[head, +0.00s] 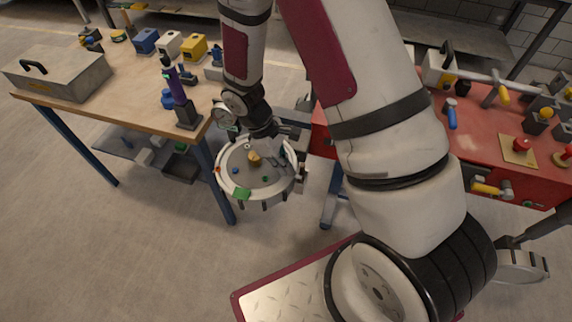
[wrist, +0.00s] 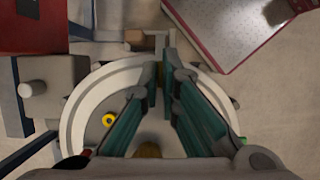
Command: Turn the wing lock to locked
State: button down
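The round sandbed (head: 228,188) has a pale rim and a grey inside with small coloured pieces. Its pale rim (wrist: 75,110) curves around my fingers in the wrist view. My gripper (head: 277,158) reaches down over the bed's right part. In the wrist view my green-sided fingers (wrist: 160,78) converge near the far rim, with a narrow gap between the tips. A small brownish patch shows in that gap; I cannot tell whether it is gripped. I cannot make out the wing lock clearly; the fingers may hide it.
A wooden workbench (head: 125,85) with a grey toolbox (head: 60,75) stands left of the bed. A red bench (head: 490,135) with tools stands to the right. In the wrist view, a small brown block (wrist: 134,36) sits just beyond the rim. Open floor (head: 110,240) lies in front.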

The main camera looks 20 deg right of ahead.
jog(key=c, duration=1.8)
grip_release()
jog(key=v, duration=1.2)
jog(key=shift+w, duration=0.1)
jog(key=s+d+r+m+t+y, duration=0.1)
jog(key=s+r+m+t, duration=0.15)
jog(key=r, duration=0.55)
jog(key=s+d+r+m+t+y, duration=0.1)
jog(key=s+d+r+m, duration=0.2)
jog(key=r, duration=0.5)
jog(key=s+r+m+t, duration=0.1)
jog(key=s+r, duration=0.1)
jog(key=s, duration=0.2)
jog(key=s+r+m+t+y, duration=0.1)
jog(key=s+r+m+t, duration=0.1)
jog(key=s+r, duration=0.1)
jog(key=s+r+m+t, duration=0.1)
jog(key=s+r, duration=0.1)
jog(key=s, duration=0.2)
jog(key=shift+s+a+r, duration=0.35)
jog(key=shift+a+r, duration=0.05)
